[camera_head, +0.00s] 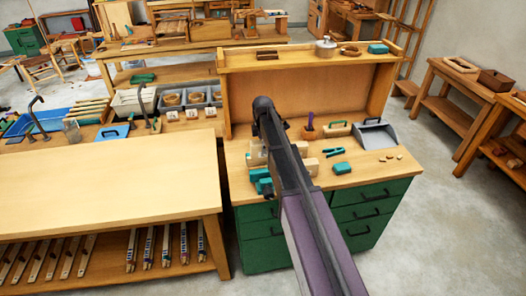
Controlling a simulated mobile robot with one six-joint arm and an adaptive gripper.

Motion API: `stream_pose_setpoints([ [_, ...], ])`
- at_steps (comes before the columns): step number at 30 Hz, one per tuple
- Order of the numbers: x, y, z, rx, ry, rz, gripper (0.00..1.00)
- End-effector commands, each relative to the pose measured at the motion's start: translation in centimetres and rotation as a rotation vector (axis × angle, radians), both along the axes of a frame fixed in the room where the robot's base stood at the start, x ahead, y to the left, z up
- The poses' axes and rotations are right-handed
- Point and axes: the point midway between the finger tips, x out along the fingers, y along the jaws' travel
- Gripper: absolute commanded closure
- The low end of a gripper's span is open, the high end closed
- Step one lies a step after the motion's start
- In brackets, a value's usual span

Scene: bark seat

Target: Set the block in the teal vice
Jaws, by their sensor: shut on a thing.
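The teal vice (262,184) is at the front left of the green-drawered bench, partly hidden behind my arm. Pale wooden pieces show on both sides of my arm: one at left (256,153) above the vice, another at right (310,166). I cannot tell which of them, if any, is the block, or whether one sits in the vice. My arm reaches up from the bottom right and bends over the bench. My gripper is hidden behind the arm, so its fingers and anything in them do not show.
On the bench top (372,174) lie a teal clamp (333,151), a small teal object (342,168), a grey dustpan (375,134) and small wooden bits. A raised shelf (305,61) stands behind. A wide, bare wooden table (110,180) is at left.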

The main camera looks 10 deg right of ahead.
Motion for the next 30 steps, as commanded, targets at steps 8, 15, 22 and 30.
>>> stream_pose_setpoints([
  [8, 1.3, 0.5, -1.0, 0.000, 0.000, 0.001, 1.00],
  [15, 1.2, 0.5, -3.0, 0.000, 0.000, 0.001, 1.00],
  [22, 1.2, 0.5, -3.7, 0.000, 0.000, 0.001, 1.00],
  [30, 1.2, 0.5, -3.6, 0.000, 0.000, 0.002, 1.00],
])
